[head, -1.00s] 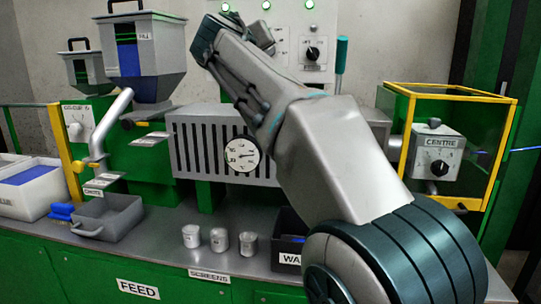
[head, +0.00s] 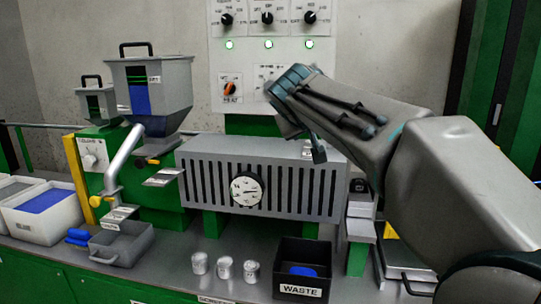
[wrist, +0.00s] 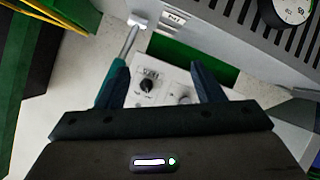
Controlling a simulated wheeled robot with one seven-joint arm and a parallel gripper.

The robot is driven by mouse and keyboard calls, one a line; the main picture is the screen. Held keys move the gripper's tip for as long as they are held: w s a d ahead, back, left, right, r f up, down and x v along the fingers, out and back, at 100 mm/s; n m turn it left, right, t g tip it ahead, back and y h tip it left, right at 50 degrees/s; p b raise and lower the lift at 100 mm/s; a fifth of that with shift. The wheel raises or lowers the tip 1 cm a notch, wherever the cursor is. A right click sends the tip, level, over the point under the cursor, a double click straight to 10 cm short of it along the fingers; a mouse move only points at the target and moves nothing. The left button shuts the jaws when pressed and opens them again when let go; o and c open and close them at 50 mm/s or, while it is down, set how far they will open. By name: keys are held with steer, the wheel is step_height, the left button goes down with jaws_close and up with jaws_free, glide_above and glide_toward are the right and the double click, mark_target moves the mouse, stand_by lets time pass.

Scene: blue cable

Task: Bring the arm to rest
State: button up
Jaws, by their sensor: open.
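My arm reaches in from the right in the head view, bent, with its wrist in front of the control panel (head: 222,70). My gripper (wrist: 161,68) shows in the wrist view with its two dark fingers well apart and nothing between them. Beyond the fingers is a white panel with a black knob (wrist: 147,86). A teal-handled lever (wrist: 124,56) shows beside the left finger; whether they touch I cannot tell. In the head view the fingers are mostly hidden by the wrist.
The grey slotted housing (head: 225,160) with a dial (head: 247,190) stands below my wrist. A hopper (head: 177,85) is at left. The black WASTE bin (head: 318,262) holds something blue. Several small metal cups (head: 225,268) and a grey tray (head: 122,250) stand on the bench.

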steer(key=s+d+f+m+g+y+p, duration=0.1)
steer(key=s+d+f+g+p, duration=0.1)
steer(key=s+p, duration=0.5)
steer(key=s+d+f+m+g+y+p, duration=0.1)
steer(key=s+d+f+g+p, duration=0.1)
steer(key=s+p, duration=0.5)
steer(key=s+d+f+m+g+y+p, duration=0.1)
steer(key=s+g+p, duration=0.4)
steer(key=s, duration=1)
steer(key=shift+s+d+f+p, duration=0.3)
steer(key=shift+d+f+p, duration=0.25)
steer(key=shift+f+p, duration=0.75)
steer(key=shift+r, duration=0.1)
